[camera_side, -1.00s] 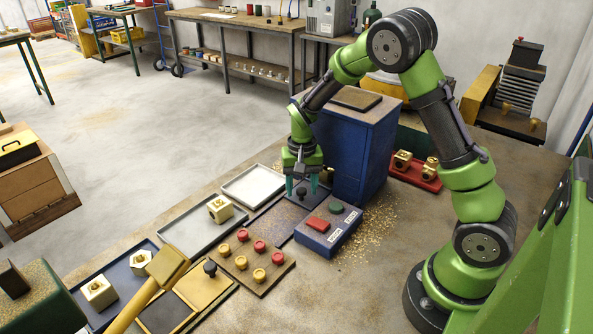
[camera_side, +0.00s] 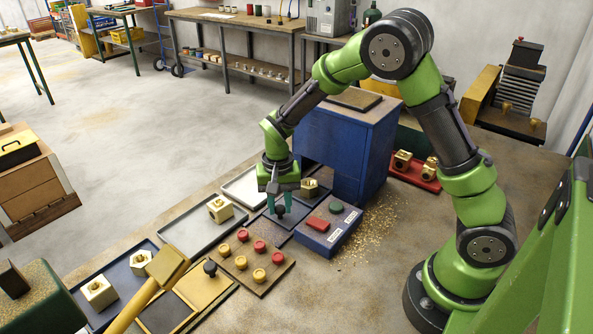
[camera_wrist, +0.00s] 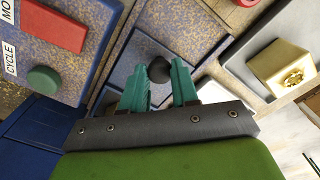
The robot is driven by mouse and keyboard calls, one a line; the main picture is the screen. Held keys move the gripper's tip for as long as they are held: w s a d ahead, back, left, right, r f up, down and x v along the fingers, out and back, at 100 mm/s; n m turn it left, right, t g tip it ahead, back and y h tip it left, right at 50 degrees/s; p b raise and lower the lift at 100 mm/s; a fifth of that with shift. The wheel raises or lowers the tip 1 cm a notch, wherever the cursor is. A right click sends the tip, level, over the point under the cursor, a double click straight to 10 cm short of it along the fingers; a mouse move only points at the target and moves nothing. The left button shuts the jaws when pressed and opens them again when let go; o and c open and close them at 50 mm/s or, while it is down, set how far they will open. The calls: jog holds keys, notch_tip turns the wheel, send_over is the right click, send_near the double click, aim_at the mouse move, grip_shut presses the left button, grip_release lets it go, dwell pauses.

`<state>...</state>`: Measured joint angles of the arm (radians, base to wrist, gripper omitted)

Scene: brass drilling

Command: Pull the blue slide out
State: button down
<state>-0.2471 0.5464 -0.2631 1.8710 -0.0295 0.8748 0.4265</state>
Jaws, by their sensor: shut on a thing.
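The blue slide (camera_side: 293,218) sticks out from the front of the blue machine housing (camera_side: 343,145). A brass part (camera_side: 309,187) with a hole sits on the slide's inner portion, just in front of the housing. At the slide's outer end is a black knob (camera_wrist: 160,69). My gripper (camera_side: 278,207) points down with its teal fingers on either side of this knob, shut on it. The wrist view shows the knob between the two fingertips. My gripper hides part of the slide there.
A control box (camera_side: 321,239) with red and green buttons stands close right of the slide. A pale tray (camera_side: 177,229) with a brass part (camera_side: 219,208) lies left. A brown board (camera_side: 250,284) with red and yellow knobs lies in front. A red tray (camera_side: 429,183) is right of the housing.

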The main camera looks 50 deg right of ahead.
jog(key=a, duration=0.6)
jog(key=c, duration=0.9)
grip_release()
jog(key=shift+o, duration=0.2)
jog(key=shift+d, duration=0.1)
notch_tip(320, 180, up, 17)
